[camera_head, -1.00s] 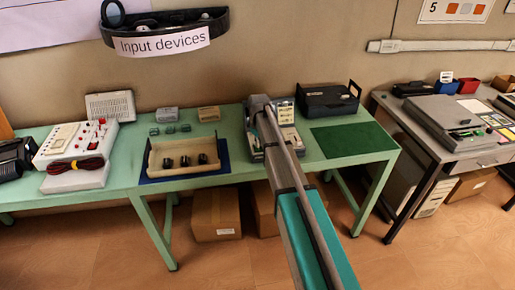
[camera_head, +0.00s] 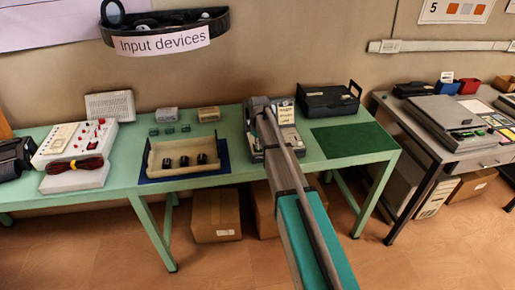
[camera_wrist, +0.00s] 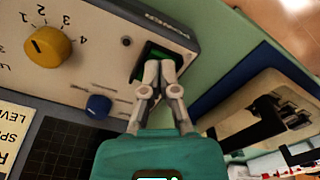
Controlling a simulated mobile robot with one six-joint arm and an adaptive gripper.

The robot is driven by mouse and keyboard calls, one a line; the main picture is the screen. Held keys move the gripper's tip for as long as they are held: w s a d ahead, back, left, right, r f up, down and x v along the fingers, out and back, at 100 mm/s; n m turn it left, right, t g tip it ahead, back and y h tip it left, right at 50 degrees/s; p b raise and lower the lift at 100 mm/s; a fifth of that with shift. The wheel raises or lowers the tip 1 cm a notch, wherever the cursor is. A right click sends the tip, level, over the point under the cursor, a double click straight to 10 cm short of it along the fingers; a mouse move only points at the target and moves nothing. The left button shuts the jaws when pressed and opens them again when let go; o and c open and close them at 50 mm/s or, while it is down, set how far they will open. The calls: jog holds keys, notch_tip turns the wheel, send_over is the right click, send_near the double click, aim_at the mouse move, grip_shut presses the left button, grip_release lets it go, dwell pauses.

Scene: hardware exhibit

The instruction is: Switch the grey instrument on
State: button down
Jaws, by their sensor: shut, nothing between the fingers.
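The grey instrument (camera_head: 287,113) stands on the green table, partly hidden behind my arm in the head view. In the wrist view its light front panel (camera_wrist: 100,65) shows a yellow knob (camera_wrist: 47,46) with numbers, a blue knob (camera_wrist: 98,105) and a small dark round socket. A green rocker switch (camera_wrist: 152,57) in a dark frame sits near the panel's edge. My gripper (camera_wrist: 160,66) is shut and empty, its fingertips at the switch and covering part of it. I cannot tell whether they touch it or which way the rocker is tilted.
A beige tray (camera_head: 151,158) with several black knobs lies left of the instrument on a blue mat (camera_head: 225,157). A black case (camera_head: 330,98) stands to the right, behind a bare green mat (camera_head: 353,140). A white box with a cable (camera_head: 75,150) is at the far left.

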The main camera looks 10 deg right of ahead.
jog(key=shift+f, duration=0.2)
jog(key=shift+r, duration=0.15)
jog(key=shift+r+p, duration=3.35)
jog(key=shift+r, duration=0.05)
jog(key=s+m, duration=0.6)
jog(key=s, duration=2.3)
jog(key=shift+a, duration=0.15)
